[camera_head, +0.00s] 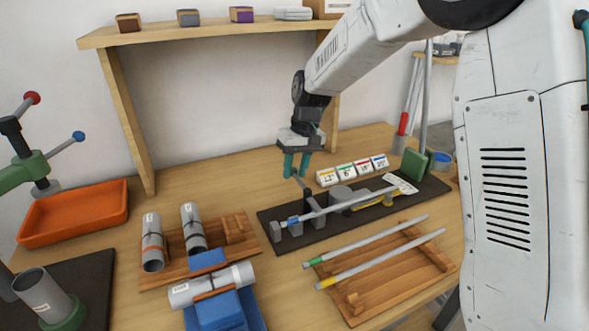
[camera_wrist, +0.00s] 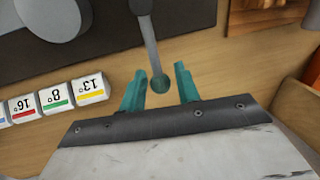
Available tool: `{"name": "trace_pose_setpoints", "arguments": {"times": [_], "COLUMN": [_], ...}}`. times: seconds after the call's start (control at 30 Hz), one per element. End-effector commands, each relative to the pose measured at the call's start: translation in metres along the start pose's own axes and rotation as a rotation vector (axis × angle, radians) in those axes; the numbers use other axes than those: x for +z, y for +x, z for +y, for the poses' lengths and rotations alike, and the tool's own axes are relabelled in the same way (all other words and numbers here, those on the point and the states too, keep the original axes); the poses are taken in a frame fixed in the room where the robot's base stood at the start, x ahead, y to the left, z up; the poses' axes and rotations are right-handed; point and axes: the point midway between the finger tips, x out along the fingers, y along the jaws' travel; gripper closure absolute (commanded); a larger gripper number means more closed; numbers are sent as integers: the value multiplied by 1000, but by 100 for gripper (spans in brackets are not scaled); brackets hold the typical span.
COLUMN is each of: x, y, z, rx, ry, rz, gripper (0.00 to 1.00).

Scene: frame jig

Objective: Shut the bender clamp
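The bender (camera_head: 341,195) stands on a dark mat on the bench, with a grey tube (camera_head: 345,205) lying through it. Its clamp has a thin dark lever (camera_head: 304,190) that rises at the left part of the bender. In the wrist view the lever (camera_wrist: 150,45) ends in a green-grey ball knob (camera_wrist: 160,84). My gripper (camera_head: 297,173) is above the lever, pointing down. Its teal fingers (camera_wrist: 160,69) are open, one on each side of the knob in the picture, with gaps between. I cannot tell whether the knob is level with the fingertips.
Colored angle cards (camera_head: 352,170) stand behind the bender. In front lies a wooden tray with two tubes (camera_head: 385,257). Pipe holders (camera_head: 205,245) are to the left, and an orange bin (camera_head: 75,215) is farther left. A shelf (camera_head: 200,33) spans the back.

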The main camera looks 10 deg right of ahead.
Motion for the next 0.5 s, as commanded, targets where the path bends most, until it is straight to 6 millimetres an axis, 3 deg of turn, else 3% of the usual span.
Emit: {"name": "trace_pose_setpoints", "arguments": {"times": [0.17, 0.5], "x": [1, 0], "y": [-3, -56], "z": [1, 1], "rx": [0, 1], "ry": [2, 0], "rz": [-2, 1], "gripper": [68, 68]}}
